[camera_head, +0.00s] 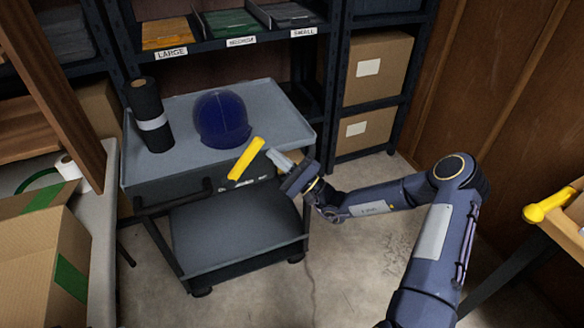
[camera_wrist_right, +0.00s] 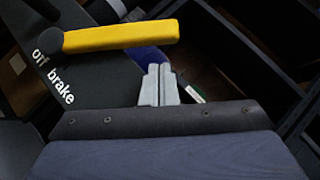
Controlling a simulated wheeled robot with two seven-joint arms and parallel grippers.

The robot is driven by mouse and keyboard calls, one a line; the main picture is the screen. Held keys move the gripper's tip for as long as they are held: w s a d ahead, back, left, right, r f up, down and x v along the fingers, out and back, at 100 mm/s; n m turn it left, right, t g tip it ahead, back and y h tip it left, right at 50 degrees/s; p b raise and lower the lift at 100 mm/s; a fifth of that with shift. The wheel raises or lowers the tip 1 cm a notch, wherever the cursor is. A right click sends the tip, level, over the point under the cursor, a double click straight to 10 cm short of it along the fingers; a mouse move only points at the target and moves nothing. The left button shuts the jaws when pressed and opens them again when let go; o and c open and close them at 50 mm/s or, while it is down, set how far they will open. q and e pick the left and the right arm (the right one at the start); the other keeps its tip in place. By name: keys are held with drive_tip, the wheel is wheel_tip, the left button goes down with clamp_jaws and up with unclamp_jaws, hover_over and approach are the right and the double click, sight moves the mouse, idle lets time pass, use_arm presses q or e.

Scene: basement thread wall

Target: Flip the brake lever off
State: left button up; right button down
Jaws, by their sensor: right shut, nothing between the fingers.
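The brake lever is a yellow bar (camera_head: 246,158) on the front right of the grey cart (camera_head: 286,118), slanting up to the right in the head view. In the right wrist view the lever (camera_wrist_right: 120,36) lies nearly level, with its pivot end at the left, beside the white words "off" and "brake" (camera_wrist_right: 52,75) on a dark panel. My right gripper (camera_head: 272,154) is shut and empty, just right of the lever. In the right wrist view its pale fingertips (camera_wrist_right: 159,70) appear just below the lever's free end; a small gap shows. My left gripper is not in view.
A blue cap-like helmet (camera_head: 222,118) and a black roll (camera_head: 148,114) stand on the cart top. Shelves with labelled bins (camera_head: 232,24) are behind. An open cardboard box (camera_head: 40,250) is at left. Another yellow handle (camera_head: 548,205) is at right. The floor right of the cart is clear.

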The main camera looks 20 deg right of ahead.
sight(255, 146)
drive_tip(key=shift+s+a+r, duration=0.1)
drive_tip(key=shift+a+r, duration=0.6)
drive_tip(key=shift+a, duration=0.15)
drive_tip(key=shift+r, duration=0.1)
drive_tip(key=shift+a+r+n+g+p, duration=0.3)
drive_tip(key=shift+r+n+g+p, duration=0.3)
drive_tip(key=shift+p, duration=0.3)
drive_tip(key=a+r+n+g+p, duration=0.2)
drive_tip(key=a+r+n+p, duration=0.1)
drive_tip(key=shift+s+a+r+n+g+p, duration=0.1)
drive_tip(key=shift+a+n+g+p, duration=0.05)
drive_tip(key=shift+n+g+p, duration=0.25)
drive_tip(key=shift+a+r+n+g+h, duration=0.3)
drive_tip(key=shift+a+n+g, duration=0.25)
drive_tip(key=shift+a, duration=0.2)
drive_tip(key=shift+s+a+r+n+g+h+b, duration=0.1)
drive_tip(key=shift+a+r+n+g+h+b, duration=0.2)
drive_tip(key=shift+a+n, duration=0.3)
drive_tip(key=shift+a+r+n+g+h+b, duration=0.15)
drive_tip(key=shift+a+n+g+h+b, duration=0.2)
drive_tip(key=shift+a, duration=0.3)
drive_tip(key=shift+a, duration=0.1)
